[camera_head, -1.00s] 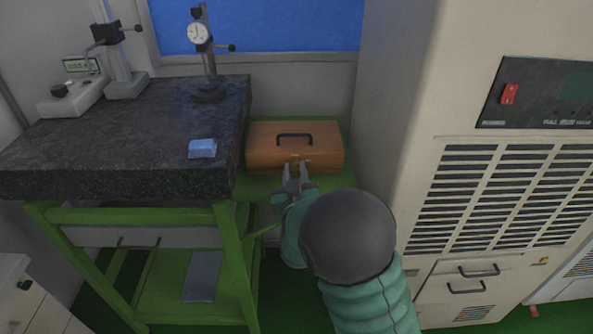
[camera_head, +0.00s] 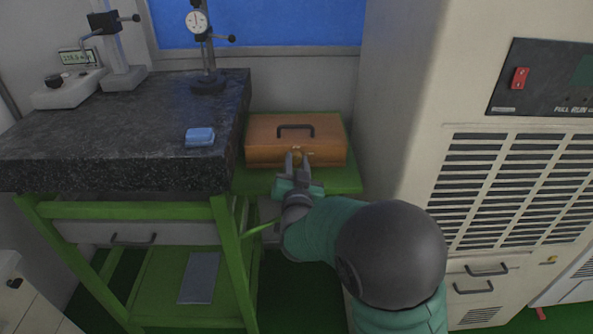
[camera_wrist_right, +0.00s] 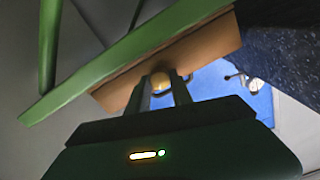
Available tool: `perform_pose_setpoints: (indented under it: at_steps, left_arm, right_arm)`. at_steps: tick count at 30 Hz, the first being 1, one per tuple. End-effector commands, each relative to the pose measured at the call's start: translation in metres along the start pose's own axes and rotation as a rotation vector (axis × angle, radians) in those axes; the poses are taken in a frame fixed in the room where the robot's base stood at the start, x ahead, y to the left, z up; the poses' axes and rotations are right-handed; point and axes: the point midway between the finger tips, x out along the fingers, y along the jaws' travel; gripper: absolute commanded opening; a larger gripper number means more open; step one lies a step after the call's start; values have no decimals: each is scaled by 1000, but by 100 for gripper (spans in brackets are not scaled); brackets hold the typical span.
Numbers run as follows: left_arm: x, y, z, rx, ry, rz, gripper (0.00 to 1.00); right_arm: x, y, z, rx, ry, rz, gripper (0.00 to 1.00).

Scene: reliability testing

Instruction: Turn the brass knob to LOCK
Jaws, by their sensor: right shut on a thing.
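The wooden case (camera_head: 265,152) with a dark top handle stands on the green shelf beside the black stone slab. The brass knob (camera_head: 297,153) is on its front face, mostly hidden by my fingers. In the right wrist view the knob (camera_wrist_right: 160,81) shows as a yellow-gold round shape between the two fingers. My right gripper (camera_head: 297,160) is shut on the brass knob. The LOCK marking cannot be read in either view. My left gripper is not in view.
The stone slab (camera_head: 110,140) on a green stand lies to the left, with a blue block (camera_head: 200,136) and a dial gauge stand (camera_head: 207,80) on it. A tall cream cabinet (camera_head: 400,110) stands close on the right.

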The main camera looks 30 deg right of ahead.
Motion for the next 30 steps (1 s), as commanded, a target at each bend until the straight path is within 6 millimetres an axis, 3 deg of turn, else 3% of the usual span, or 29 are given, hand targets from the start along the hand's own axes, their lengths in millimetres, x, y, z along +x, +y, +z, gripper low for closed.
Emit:
perform_pose_setpoints:
  at_steps: [1, 30]
  left_arm:
    - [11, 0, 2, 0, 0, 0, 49]
    - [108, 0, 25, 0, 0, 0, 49]
  right_arm:
    - [-1, 2, 9, 41, -9, -1, 0]
    - [-1, -1, 9, 915, -11, 0, 0]
